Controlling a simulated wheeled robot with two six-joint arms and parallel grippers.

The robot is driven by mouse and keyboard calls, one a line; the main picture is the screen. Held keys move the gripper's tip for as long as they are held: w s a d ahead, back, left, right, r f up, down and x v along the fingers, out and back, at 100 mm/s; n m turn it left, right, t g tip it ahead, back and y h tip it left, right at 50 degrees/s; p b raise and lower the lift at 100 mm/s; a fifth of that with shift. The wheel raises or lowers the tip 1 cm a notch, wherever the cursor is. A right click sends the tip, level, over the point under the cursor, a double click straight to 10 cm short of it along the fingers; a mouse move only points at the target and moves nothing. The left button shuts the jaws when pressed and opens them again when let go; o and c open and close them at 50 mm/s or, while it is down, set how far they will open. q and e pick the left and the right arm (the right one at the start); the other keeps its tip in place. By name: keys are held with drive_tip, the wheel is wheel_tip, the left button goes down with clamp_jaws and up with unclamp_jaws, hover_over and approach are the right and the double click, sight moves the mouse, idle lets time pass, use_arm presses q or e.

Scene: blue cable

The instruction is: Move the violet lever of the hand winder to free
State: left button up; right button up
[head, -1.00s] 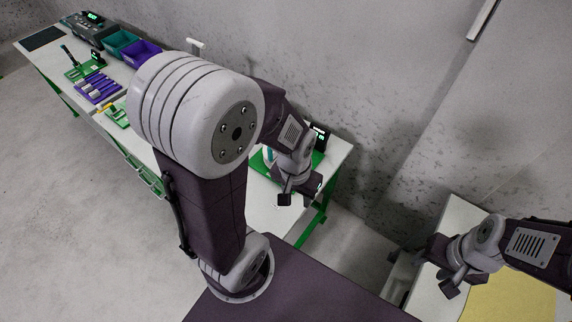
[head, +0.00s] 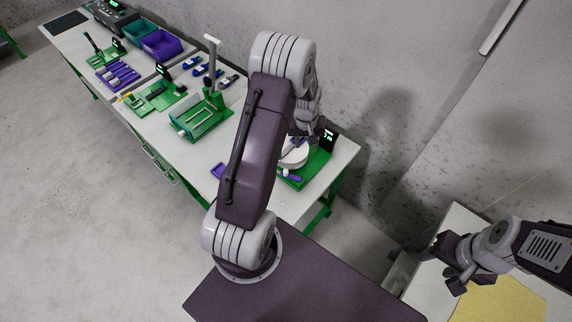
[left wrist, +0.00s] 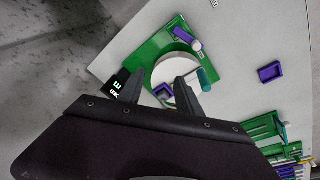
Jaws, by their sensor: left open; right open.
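The hand winder has a green base (head: 316,168) and a white drum (head: 294,156), and stands at the near end of the long bench. In the left wrist view its drum (left wrist: 170,68) is partly hidden behind my fingers. A violet lever-like part with a pale tip (left wrist: 185,36) lies at the base's edge; it also shows in the head view (head: 291,175). A second violet piece (left wrist: 163,90) shows between my fingers. A teal grip (left wrist: 207,77) is beside the drum. My left gripper (left wrist: 161,84) is open above the winder. My right gripper (head: 460,275) is open, far right.
A dark display (head: 328,138) stands at the winder's back corner. A small violet tray (left wrist: 270,72) lies on clear bench nearby. A green fixture with a tall post (head: 201,118) is farther along, then bins (head: 160,45). A yellow sheet (head: 500,300) lies on the right table.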

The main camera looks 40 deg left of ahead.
use_arm(q)
drive_tip(key=n+g+p, duration=0.2)
hover_over(286, 170)
wheel_tip(286, 170, down, 6)
drive_tip(key=shift+a+r, duration=0.1)
drive_tip(key=shift+r, duration=0.05)
drive_tip(key=shift+a, duration=0.1)
drive_tip(key=shift+s, duration=0.1)
wheel_tip(286, 170, down, 9)
drive_tip(key=shift+r+p, duration=0.2)
drive_tip(key=shift+p, duration=0.8)
drive_tip(key=shift+d+f, duration=0.2)
clamp_jaws()
use_arm(e)
wheel_tip(286, 170, up, 5)
drive_tip(key=shift+r, duration=0.2)
